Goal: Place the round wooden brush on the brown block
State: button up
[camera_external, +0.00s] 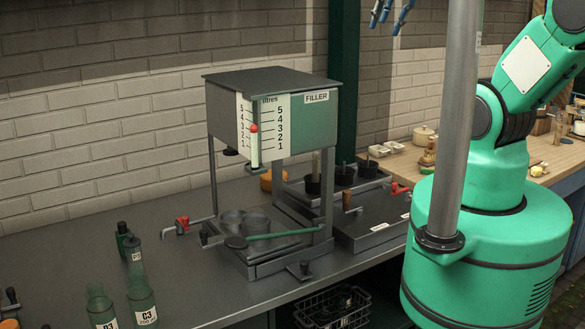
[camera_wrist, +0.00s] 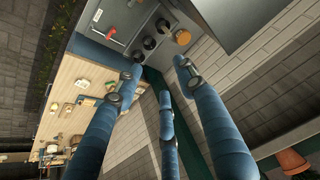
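My gripper (camera_external: 391,14) shows only in part at the top edge of the external view, high above the bench. In the wrist view its blue fingers (camera_wrist: 160,77) are spread apart with nothing between them. A small tan, bottle-shaped thing (camera_external: 428,154) stands on the wooden bench in the external view; it may be the round wooden brush. A small, light wooden piece (camera_external: 537,170) lies farther right. I cannot tell which thing is the brown block. In the wrist view the small things on the wooden bench are too small to name.
The wooden bench (camera_external: 560,158) is partly hidden behind my green body. A lidded cream pot (camera_external: 423,137) stands on it. A grey filler machine (camera_external: 270,105) stands on the dark counter (camera_external: 80,250), with green bottles (camera_external: 142,302) at the left. A brick wall runs behind.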

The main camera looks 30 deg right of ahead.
jog(key=s, duration=0.1)
jog(key=s+a+f+n, duration=0.1)
jog(key=s, duration=0.1)
jog(key=shift+a+f, duration=0.15)
jog(key=shift+f, duration=0.1)
notch_tip(320, 180, down, 17)
jog(key=b, duration=1.7)
jog(key=shift+f+b, duration=0.15)
jog(key=shift+b, duration=0.15)
